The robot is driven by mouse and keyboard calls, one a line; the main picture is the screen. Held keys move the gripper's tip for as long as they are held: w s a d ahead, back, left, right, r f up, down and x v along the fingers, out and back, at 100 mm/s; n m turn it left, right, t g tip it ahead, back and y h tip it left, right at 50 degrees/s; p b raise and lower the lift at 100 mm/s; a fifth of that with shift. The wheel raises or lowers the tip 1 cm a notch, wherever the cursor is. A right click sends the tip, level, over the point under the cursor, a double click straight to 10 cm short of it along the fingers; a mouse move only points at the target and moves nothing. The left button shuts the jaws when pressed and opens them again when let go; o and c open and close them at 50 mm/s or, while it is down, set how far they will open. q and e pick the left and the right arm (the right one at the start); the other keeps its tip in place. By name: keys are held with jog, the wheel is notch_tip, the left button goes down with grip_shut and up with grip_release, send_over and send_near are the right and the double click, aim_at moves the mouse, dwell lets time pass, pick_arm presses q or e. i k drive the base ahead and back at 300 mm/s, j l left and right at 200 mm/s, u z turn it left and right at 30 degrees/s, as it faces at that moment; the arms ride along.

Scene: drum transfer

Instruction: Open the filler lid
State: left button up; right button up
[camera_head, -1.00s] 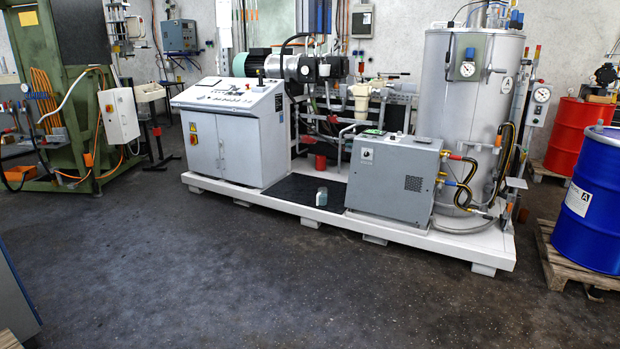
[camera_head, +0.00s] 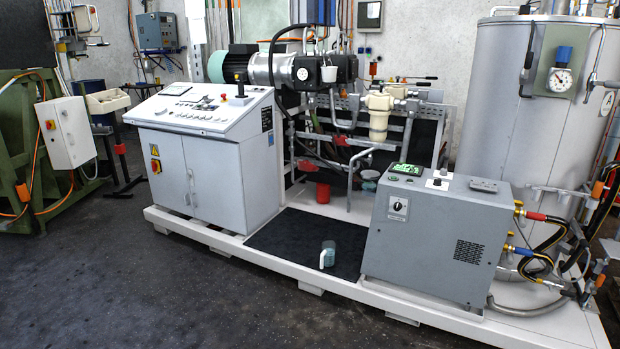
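Neither of my grippers is in view. No part is clearly recognisable as the filler lid. A cream-coloured vessel (camera_head: 379,118) with a wider top sits among the pipes behind the grey box; whether it has a lid, open or shut, I cannot tell. A red cup-like part (camera_head: 323,192) stands low on the skid. The large silver tank (camera_head: 500,105) stands at the right, its top partly cut off by the frame.
The white skid (camera_head: 385,293) carries a control cabinet (camera_head: 205,165), a grey box (camera_head: 436,238) and a clear jug (camera_head: 328,255) on a black mat (camera_head: 290,243). Hoses (camera_head: 545,262) hang by the tank. Dark floor (camera_head: 130,290) in front is clear.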

aim_at(367, 174)
jog(key=i+l, duration=0.1)
jog(key=i, duration=2.55)
jog(key=j+u, duration=0.05)
jog(key=j, duration=0.05)
